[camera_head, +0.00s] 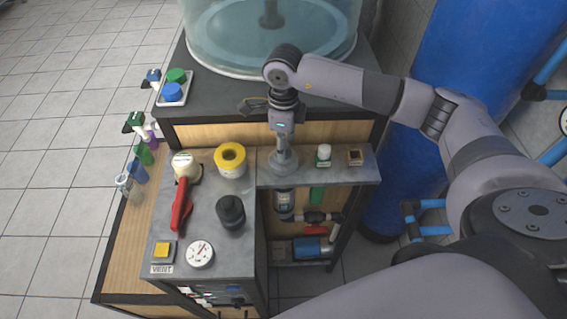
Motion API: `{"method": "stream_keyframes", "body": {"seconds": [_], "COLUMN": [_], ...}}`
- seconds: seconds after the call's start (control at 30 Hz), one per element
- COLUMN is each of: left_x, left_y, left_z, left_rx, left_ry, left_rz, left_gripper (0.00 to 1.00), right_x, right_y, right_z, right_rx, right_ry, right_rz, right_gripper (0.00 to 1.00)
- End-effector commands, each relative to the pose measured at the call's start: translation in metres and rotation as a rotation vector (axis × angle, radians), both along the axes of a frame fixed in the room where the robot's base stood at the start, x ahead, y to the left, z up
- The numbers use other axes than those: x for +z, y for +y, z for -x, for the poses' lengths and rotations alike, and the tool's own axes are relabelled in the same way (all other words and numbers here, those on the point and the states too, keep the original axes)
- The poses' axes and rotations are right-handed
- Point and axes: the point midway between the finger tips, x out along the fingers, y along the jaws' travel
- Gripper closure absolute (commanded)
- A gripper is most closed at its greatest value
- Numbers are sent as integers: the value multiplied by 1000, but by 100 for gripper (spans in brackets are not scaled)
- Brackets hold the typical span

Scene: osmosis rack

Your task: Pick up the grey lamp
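A dark grey, rounded, upright thing (230,212) stands on the grey top of the left cabinet and may be the grey lamp. A pale grey round base (283,163) with an upright part sits on the right shelf, and I cannot tell whether it belongs to the lamp. My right arm comes in from the right, and its wrist hangs over this base. My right gripper (283,120) is there, pointing down, to the right of and behind the dark grey thing. Its fingers cannot be made out. My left gripper is not in view.
On the left cabinet are a red handle (181,204), a yellow ring (231,159), a white-capped bottle (186,166), a gauge (200,254) and a yellow button (162,250). A glass tank (215,55) stands behind. A blue cylinder (450,60) stands right.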

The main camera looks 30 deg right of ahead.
Motion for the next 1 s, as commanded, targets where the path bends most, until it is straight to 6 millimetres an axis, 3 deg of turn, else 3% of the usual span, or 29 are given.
{"method": "stream_keyframes", "body": {"seconds": [0.17,0.77,1.0], "left_x": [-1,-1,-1], "left_y": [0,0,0], "left_z": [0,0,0], "left_rx": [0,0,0], "left_ry": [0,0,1], "left_rz": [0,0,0], "left_gripper": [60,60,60], "right_x": [-1,0,0], "right_y": [0,0,0], "right_z": [0,0,0], "right_rx": [0,0,0], "right_ry": [-1,0,-1], "right_rz": [-1,0,-1], "right_gripper": [50,90,90]}}
